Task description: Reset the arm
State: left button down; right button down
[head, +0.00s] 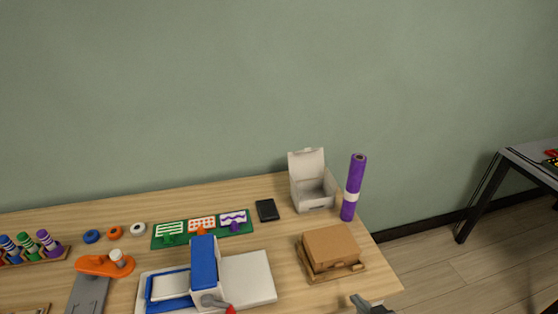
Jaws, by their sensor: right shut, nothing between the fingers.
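My right gripper (361,303) shows only in part at the bottom edge of the head view, just past the front right part of the wooden table (378,271). It is shut and empty. It is apart from the brown cardboard box (331,246) above it in the picture. The rest of that arm is out of frame. My left gripper is not in view.
A blue and white machine (204,272) stands at the front middle. A green board with cards (237,229), a black flat item (267,210), an open white box (312,194) and an upright purple roll (354,188) stand behind. A second table (530,157) is far right.

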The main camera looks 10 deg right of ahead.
jog(key=s+a+r+m+g+h+p, duration=0.1)
jog(key=s+a+r+g+p, duration=0.5)
jog(key=r, duration=0.5)
jog(key=s+a+p, duration=0.2)
jog(key=a+p, duration=0.1)
jog(key=shift+r, duration=0.1)
